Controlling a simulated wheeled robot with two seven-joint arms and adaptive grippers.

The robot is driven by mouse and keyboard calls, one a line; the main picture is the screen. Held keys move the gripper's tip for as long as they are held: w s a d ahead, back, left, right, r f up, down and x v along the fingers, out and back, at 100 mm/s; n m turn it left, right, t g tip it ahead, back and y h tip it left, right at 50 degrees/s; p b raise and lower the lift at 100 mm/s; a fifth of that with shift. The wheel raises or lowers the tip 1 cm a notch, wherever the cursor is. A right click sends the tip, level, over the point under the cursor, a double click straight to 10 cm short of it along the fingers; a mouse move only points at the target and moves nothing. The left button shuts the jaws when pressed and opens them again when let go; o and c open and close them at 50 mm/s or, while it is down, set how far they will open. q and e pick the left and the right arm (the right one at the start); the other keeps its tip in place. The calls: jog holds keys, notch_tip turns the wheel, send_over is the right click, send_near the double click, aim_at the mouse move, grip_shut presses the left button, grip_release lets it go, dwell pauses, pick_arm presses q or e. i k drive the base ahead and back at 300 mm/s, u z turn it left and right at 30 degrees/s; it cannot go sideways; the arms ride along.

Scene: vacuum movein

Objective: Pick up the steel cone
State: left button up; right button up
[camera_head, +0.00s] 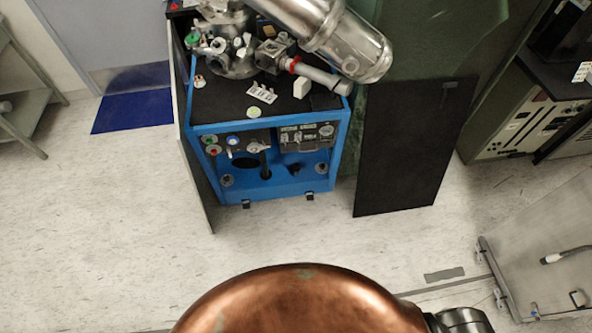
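I cannot make out a steel cone for certain. A blue cart (342,150) with a black top stands at the upper middle. A shiny steel vessel (345,45) with a rounded end slants over its back right. A cluster of steel fittings (232,50) stands at its back left. A small pale piece (199,81) sits near the left edge of the top, too small to identify. Neither of my grippers is in view.
Small parts, including a white block (301,87) and a pale green disc (254,112), lie on the cart top. A black panel (408,150) stands right of the cart. A metal panel (545,245) is at the lower right. Pale floor (90,230) is clear at left.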

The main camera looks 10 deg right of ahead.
aim_at(296, 168)
jog(key=k, duration=0.55)
jog(key=u, duration=0.6)
jog(key=i, duration=1.2)
jog(key=z, duration=0.15)
